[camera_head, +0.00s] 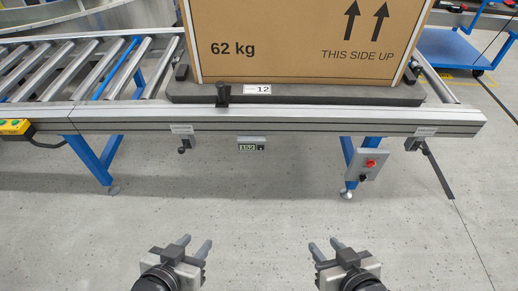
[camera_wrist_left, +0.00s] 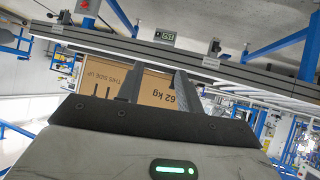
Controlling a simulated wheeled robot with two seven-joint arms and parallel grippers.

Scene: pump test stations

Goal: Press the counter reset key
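The counter (camera_head: 247,145) is a small grey box under the conveyor's front rail. Its display seems to read 152, and a small dark key (camera_head: 261,147) sits at its right end. The counter also shows, upside down, in the left wrist view (camera_wrist_left: 165,36). My left gripper (camera_head: 194,244) is low in the head view, below and left of the counter, apart from it. Its fingers are spread and empty, also in the left wrist view (camera_wrist_left: 158,84). My right gripper (camera_head: 326,246) is open and empty, below and right of the counter.
A large cardboard box (camera_head: 300,40) marked 62 kg stands on a dark pallet (camera_head: 330,94) on the roller conveyor (camera_head: 280,116). A grey control box (camera_head: 367,165) with a red button hangs at the right, near a blue leg. The floor between grippers and conveyor is clear.

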